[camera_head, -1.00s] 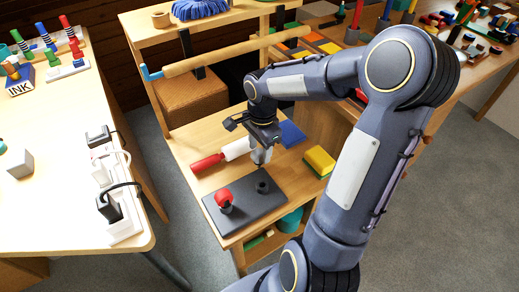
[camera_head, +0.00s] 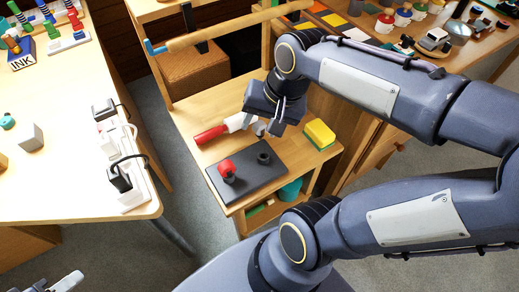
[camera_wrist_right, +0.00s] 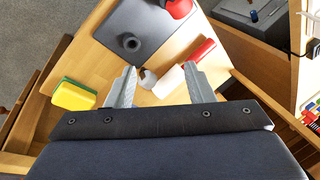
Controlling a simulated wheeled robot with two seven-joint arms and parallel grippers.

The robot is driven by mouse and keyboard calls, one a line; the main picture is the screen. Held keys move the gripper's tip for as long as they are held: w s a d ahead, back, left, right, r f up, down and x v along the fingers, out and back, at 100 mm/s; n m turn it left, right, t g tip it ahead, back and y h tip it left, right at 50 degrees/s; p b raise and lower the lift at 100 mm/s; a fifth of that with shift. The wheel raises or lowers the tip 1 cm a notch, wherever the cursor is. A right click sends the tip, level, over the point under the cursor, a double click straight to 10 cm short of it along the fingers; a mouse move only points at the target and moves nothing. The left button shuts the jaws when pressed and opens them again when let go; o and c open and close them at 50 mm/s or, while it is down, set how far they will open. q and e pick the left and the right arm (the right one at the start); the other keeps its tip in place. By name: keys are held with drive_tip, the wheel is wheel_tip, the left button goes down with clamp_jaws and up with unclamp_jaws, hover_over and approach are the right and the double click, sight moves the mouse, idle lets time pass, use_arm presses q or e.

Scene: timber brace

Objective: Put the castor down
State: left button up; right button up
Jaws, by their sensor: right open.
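My right gripper (camera_head: 268,128) is open above the wooden bench top, near the end of a red and white cylinder (camera_head: 209,134). Between its fingers in the right wrist view (camera_wrist_right: 160,70) a small pale grey piece (camera_wrist_right: 148,79) shows beside the white end; it may be the castor, and neither finger visibly grips it. On the dark plate (camera_head: 254,182) a red-wheeled piece (camera_head: 227,168) stands to the left of a bare dark socket (camera_head: 264,157). Part of my left gripper (camera_head: 66,284) shows at the lower left edge; its jaws are not clear.
A yellow and green sponge (camera_head: 319,134) lies right of the gripper, near the bench edge. A wooden rail (camera_head: 220,52) crosses behind. A pale table (camera_head: 70,190) with plugs and a power strip stands left. Bench top around the plate is partly clear.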

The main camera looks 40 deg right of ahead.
drive_tip(key=s+a+f+n+t+y, duration=0.2)
drive_tip(key=s+a+n, duration=0.3)
drive_tip(key=n, duration=0.2)
drive_tip(key=shift+s+a, duration=0.15)
drive_tip(key=shift+s, duration=0.25)
drive_tip(key=shift+r, duration=0.1)
